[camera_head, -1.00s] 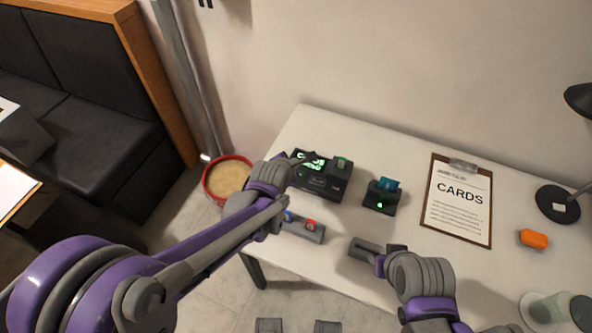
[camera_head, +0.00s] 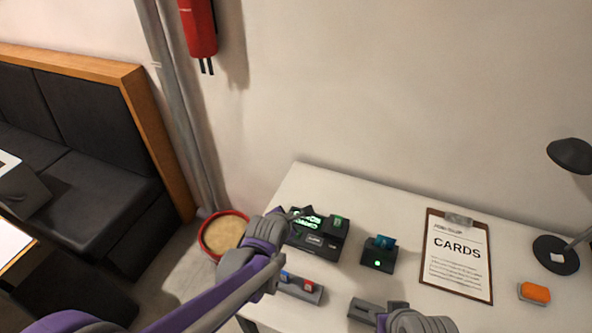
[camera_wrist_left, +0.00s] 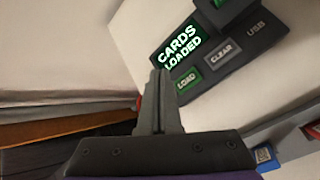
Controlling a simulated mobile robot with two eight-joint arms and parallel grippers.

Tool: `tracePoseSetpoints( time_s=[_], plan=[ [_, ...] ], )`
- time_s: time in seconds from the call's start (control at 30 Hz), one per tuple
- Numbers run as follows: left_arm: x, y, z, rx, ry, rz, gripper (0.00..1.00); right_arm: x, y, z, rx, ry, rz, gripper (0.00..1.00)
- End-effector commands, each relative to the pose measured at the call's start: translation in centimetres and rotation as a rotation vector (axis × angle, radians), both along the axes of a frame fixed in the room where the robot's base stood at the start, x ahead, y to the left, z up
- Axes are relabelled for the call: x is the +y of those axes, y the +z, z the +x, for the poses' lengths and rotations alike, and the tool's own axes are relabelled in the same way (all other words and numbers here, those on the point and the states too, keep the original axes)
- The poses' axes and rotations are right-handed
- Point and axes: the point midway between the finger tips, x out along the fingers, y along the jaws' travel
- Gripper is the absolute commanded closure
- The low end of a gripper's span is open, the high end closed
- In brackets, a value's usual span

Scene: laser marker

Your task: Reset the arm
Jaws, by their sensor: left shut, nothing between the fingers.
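My left gripper (camera_head: 300,213) reaches in from the left, beside and above the left edge of the black laser marker (camera_head: 318,240). In the left wrist view its two fingers (camera_wrist_left: 160,85) are together with nothing between them. The marker's screen (camera_wrist_left: 181,48) reads "CARDS LOADED" in green, with LOAD (camera_wrist_left: 187,79) and CLEAR (camera_wrist_left: 221,53) buttons beside it. My right gripper (camera_head: 378,309) is low over the front of the table; its wrist is cut by the lower edge of the head view, and I cannot tell how its fingers stand.
A red-rimmed round bin (camera_head: 222,235) stands left of the table.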

Motion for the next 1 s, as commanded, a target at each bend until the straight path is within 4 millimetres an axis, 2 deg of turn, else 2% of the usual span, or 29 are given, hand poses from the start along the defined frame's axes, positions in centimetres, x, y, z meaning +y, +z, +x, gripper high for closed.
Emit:
tracePoseSetpoints(
  time_s=[0.2,0.37,0.53,0.7,0.9,1.0],
  plan=[
    [0.5,0.5,-0.5,-0.001,-0.029,0.037,1.0,0.0,0.1,0.0,0.0,0.0,0.0,0.64],
    [3.2,2.5,-3.3,-0.008,-0.203,0.244,1.0,0.0,0.7,0.2,-0.003,0.0,0.0,0.64],
    [7.0,4.9,-8.5,-0.002,-0.523,0.571,1.0,0.0,1.5,0.3,-0.007,0.0,0.0,0.64],
    [10.1,6.3,-14.2,0.009,-0.879,0.871,1.0,0.0,2.3,0.6,-0.011,0.0,0.0,0.64],
    [12.7,6.6,-20.7,0.01,-1.31,1.157,1.0,0.0,3.3,0.8,-0.016,0.0,0.0,0.64],
    [13.5,6.4,-23.1,0.004,-1.486,1.252,1.0,0.0,3.6,0.9,-0.017,0.0,0.0,0.64]
  ],
)
